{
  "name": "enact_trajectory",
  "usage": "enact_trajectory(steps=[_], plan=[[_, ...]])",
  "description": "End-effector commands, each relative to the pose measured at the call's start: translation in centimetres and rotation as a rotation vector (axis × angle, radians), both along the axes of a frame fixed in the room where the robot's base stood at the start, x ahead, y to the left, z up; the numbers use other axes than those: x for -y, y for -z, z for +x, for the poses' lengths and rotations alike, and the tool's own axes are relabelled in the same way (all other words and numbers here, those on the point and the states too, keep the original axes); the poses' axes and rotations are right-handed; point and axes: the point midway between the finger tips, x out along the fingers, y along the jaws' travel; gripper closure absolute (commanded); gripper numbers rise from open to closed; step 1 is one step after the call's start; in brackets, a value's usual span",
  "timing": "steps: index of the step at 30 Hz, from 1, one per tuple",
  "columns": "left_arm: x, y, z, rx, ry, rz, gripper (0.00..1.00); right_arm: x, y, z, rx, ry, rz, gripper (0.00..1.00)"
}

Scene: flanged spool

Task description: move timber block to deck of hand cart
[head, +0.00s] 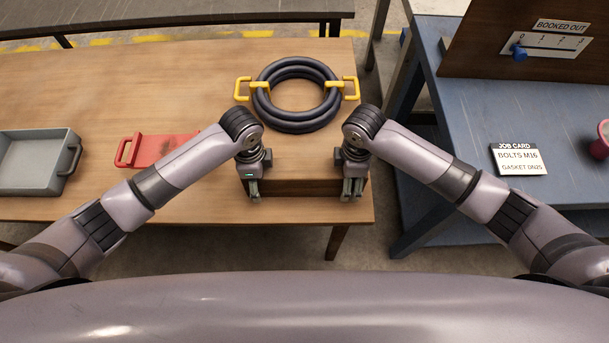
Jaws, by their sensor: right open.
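The timber block (303,175) is a brown wooden block at the near right edge of the wooden table. Its top is light and its front face is dark. My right gripper (353,191) points down at the block's right end, with its jaws open. My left gripper (253,190) points down at the block's left end; I cannot tell whether its jaws are open or whether either gripper touches the block. I cannot make out a hand cart or its deck in this view.
On the wooden table (190,75), a dark hose coil (297,127) with yellow handles lies behind the block. A red tray (165,150) and a grey bin (38,190) are to the left. A blue bench (455,125) with a job card (518,159) stands at right, across a gap.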

Motion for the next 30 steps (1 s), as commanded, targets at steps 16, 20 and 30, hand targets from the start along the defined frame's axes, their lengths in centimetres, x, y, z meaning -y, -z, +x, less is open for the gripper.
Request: enact_trajectory(steps=[16, 20, 30], plan=[[-0.01, 0.05, 0.00, 0.000, 0.000, 0.000, 0.45, 0.01, 0.08, -0.01, 0.000, 0.000, -0.001, 0.45], [-0.01, 0.04, 0.00, 0.000, 0.000, 0.000, 0.53, 0.02, 0.07, -0.01, 0.000, 0.000, -0.001, 0.53], [-0.02, 0.03, 0.01, 0.000, 0.000, 0.000, 0.76, 0.03, 0.06, 0.01, 0.000, 0.000, -0.001, 0.76]])
